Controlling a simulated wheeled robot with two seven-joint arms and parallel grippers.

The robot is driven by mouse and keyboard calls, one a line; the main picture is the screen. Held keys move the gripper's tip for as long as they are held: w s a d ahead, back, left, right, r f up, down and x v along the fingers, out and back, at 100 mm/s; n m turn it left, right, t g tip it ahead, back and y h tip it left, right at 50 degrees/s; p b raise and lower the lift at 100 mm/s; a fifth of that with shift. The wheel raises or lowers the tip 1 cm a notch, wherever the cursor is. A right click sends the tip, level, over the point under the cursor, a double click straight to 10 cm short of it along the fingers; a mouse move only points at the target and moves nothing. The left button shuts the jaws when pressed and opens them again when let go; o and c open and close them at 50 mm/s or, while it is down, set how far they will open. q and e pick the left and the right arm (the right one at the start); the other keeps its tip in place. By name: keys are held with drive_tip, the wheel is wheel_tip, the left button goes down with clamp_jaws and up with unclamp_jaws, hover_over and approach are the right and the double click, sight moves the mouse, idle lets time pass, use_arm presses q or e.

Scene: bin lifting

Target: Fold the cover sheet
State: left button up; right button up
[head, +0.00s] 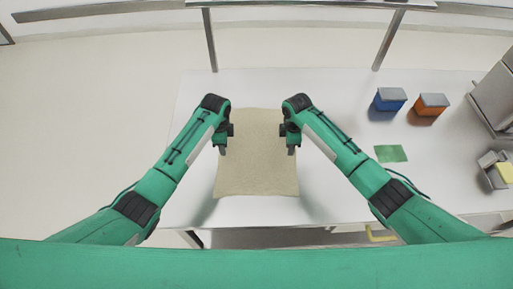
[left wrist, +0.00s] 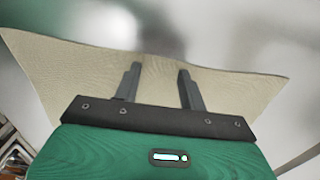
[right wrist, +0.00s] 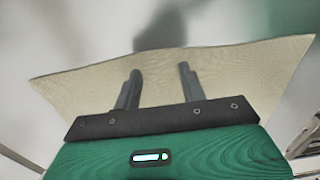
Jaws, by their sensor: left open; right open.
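The beige cover sheet (head: 256,165) lies spread flat on the white table in the head view. My left gripper (head: 224,150) is over the sheet's left edge, and my right gripper (head: 292,149) is over its right edge. In the left wrist view, the open fingers of my left gripper (left wrist: 157,80) show against the sheet (left wrist: 225,88), with a gap between them. In the right wrist view, the open fingers of my right gripper (right wrist: 158,85) show against the sheet (right wrist: 240,70). Neither gripper holds anything. Whether the fingertips touch the sheet, I cannot tell.
On the white table (head: 340,90), a blue bin (head: 389,100) and an orange bin (head: 428,107) stand at the right. A green cloth (head: 391,153) lies nearer. Grey equipment (head: 495,95) stands at the right edge. The table left of the sheet is clear.

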use_arm(q)
drive_tip(key=shift+f, duration=0.1)
drive_tip(key=shift+c, duration=0.2)
use_arm(e)
drive_tip(key=shift+f, duration=0.1)
drive_tip(key=shift+c, duration=0.2)
use_arm(q)
clamp_jaws()
use_arm(e)
clamp_jaws()
